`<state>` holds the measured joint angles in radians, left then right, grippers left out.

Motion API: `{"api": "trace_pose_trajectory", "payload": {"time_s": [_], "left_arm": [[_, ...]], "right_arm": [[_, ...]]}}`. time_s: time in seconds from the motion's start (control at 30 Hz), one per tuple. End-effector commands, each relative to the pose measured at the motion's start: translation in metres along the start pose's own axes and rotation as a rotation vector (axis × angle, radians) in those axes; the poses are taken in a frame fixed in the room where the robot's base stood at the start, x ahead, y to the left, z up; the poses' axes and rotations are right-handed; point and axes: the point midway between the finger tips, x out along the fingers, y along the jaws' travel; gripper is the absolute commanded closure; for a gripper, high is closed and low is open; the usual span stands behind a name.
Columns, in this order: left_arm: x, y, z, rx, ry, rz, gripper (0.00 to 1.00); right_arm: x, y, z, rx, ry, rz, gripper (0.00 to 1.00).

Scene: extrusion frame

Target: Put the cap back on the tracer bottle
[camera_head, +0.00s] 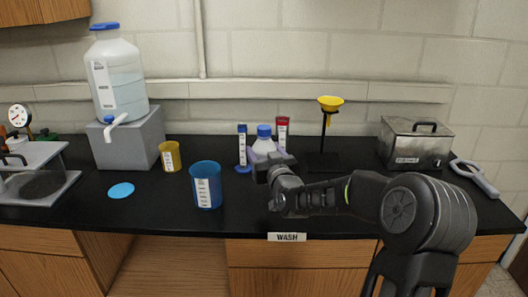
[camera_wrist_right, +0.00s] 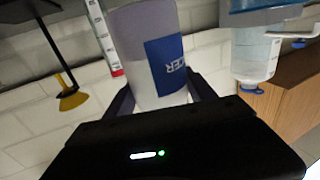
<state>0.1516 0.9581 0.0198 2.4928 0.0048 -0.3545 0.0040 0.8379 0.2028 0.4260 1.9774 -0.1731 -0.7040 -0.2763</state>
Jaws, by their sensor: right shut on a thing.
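The tracer bottle (camera_head: 264,146) is pale and shows behind my right gripper (camera_head: 273,168) at mid-counter. A blue cap (camera_head: 264,131) shows at its top; I cannot tell whether it is fully seated. In the right wrist view the pale bottle (camera_wrist_right: 135,45), with a blue label ending in "CER", is between the two fingers of my right gripper (camera_wrist_right: 163,95), which is shut on it. The wrist picture is upside down, and the gripper body hides the bottle's top end there. My left gripper is not in view.
A blue cup (camera_head: 206,187), yellow cup (camera_head: 171,157) and flat blue disc (camera_head: 121,190) are left. A yellow funnel stand (camera_head: 327,120) and metal box (camera_head: 412,145) are right.

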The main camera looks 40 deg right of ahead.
Motion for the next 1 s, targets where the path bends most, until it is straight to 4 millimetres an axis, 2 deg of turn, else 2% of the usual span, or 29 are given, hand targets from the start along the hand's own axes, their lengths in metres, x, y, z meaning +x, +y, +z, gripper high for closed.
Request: {"api": "trace_pose_trajectory", "payload": {"time_s": [0.07,0.53,1.0], "left_arm": [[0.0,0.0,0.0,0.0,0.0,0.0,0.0],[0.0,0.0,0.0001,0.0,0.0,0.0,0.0],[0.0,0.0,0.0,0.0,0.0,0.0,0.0]], "right_arm": [[0.0001,-0.0001,-0.001,0.0,0.002,0.0,0.6],[0.0001,-0.0001,-0.001,0.0,0.002,0.0,0.99],[0.0001,0.0,-0.001,0.0,0.002,0.0,1.0]]}}
